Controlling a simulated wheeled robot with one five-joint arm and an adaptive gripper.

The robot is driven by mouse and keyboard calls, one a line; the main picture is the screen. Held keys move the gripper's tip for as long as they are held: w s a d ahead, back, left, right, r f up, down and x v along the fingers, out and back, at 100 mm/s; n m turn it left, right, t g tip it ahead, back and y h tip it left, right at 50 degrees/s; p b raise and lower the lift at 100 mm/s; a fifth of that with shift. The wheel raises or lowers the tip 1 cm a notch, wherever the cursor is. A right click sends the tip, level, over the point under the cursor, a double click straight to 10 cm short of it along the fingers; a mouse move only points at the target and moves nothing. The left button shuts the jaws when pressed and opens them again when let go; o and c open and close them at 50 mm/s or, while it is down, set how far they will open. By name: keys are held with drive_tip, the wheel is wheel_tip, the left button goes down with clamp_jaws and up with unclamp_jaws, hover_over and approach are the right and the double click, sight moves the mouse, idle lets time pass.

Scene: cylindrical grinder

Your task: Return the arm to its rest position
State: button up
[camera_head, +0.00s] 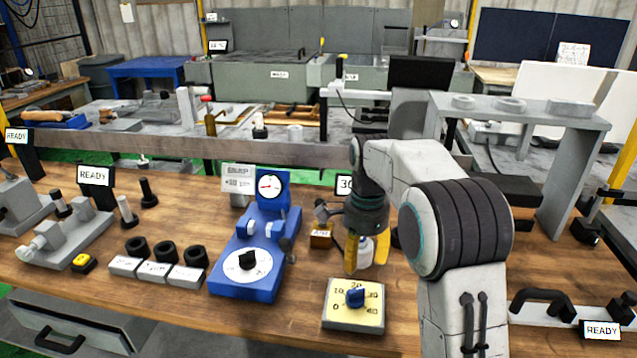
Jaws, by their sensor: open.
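My arm (405,165) rises at the right of the picture and bends over the wooden workbench (190,315). My gripper (367,262) hangs from it, pointing down, with its yellow fingers apart. A small white bottle-like thing (366,250) shows between or behind the fingers; I cannot tell whether they touch it. A yellow dial box with a blue knob (353,305) sits just below and in front of the gripper. A blue machine with a gauge (250,245) stands to its left.
A small brass-coloured block (320,236) stands left of the gripper. Black rings (165,251) and white labelled blocks (154,271) lie further left. A grey raised shelf (545,115) stands at the right.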

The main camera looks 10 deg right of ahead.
drive_tip(key=f+n, duration=0.1)
drive_tip(key=n, duration=0.2)
drive_tip(key=s+f+n, duration=0.1)
drive_tip(key=f+n, duration=0.1)
drive_tip(key=n, duration=0.2)
drive_tip(key=s+f+n, duration=0.1)
drive_tip(key=f+n, duration=0.1)
drive_tip(key=n, duration=0.1)
drive_tip(key=shift+s+f+n, duration=0.1)
drive_tip(key=shift+s+n, duration=0.15)
drive_tip(key=shift+n, duration=0.15)
drive_tip(key=s+r+n+p, duration=0.1)
drive_tip(key=s+r+n, duration=0.1)
drive_tip(key=s, duration=1)
drive_tip(key=s+r+n, duration=0.2)
drive_tip(key=s+n, duration=0.1)
drive_tip(key=s, duration=0.8)
drive_tip(key=shift+s+a+r+t+p, duration=0.1)
drive_tip(key=shift+s+r+t+p, duration=0.15)
drive_tip(key=shift+r+t, duration=0.5)
drive_tip(key=shift+s+d+r+t+p, duration=0.15)
drive_tip(key=shift+s+r+t, duration=0.25)
drive_tip(key=shift+r, duration=0.6)
drive_tip(key=shift+s+a+r+t+p, duration=0.2)
drive_tip(key=shift+r+t, duration=0.45)
drive_tip(key=shift+r, duration=0.25)
